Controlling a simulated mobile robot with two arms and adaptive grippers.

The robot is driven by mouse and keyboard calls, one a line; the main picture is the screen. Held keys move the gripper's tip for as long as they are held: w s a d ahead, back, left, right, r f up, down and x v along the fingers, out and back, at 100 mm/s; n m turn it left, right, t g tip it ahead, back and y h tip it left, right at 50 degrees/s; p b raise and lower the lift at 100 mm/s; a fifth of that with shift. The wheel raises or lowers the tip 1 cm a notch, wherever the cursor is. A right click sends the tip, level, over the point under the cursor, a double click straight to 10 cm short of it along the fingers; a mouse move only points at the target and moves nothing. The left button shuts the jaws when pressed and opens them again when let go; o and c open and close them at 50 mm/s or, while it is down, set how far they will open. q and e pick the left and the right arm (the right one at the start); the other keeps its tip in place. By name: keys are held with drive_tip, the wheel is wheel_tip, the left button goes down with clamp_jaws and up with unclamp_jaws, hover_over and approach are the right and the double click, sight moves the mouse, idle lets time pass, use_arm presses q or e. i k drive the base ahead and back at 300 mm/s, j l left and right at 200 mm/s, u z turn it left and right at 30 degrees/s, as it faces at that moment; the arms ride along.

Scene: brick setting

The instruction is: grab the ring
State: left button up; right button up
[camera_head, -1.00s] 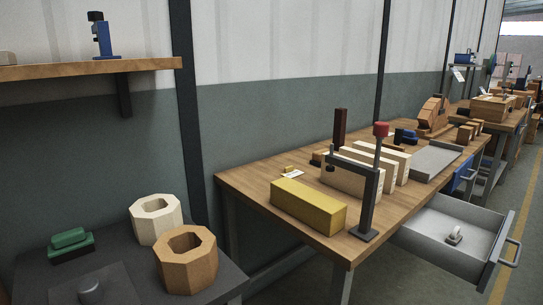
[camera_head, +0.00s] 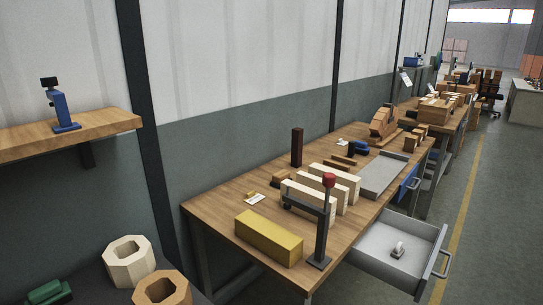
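A small light-grey rounded piece (camera_head: 398,250) lies in the open grey drawer (camera_head: 372,262) under the workbench; it may be the ring, but it is too small to tell. Two octagonal pieces with holes through them stand at the lower left: a cream one (camera_head: 118,271) and a tan wooden one (camera_head: 178,298), cut off by the bottom edge. Neither of my grippers shows in the head view.
The wooden workbench (camera_head: 225,210) holds a yellow block (camera_head: 268,238), a dark clamp stand with a red knob (camera_head: 322,240), several cream slabs and a grey tray (camera_head: 383,174). The open drawer juts into the aisle. The grey floor (camera_head: 480,230) to the right is clear.

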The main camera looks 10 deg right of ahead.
sight(398, 251)
drive_tip(key=k+l+z, duration=0.15)
drive_tip(key=z, duration=0.25)
drive_tip(key=k+l+z, duration=0.1)
drive_tip(key=l+z, duration=0.35)
drive_tip(key=z, duration=0.3)
drive_tip(key=k+l, duration=0.05)
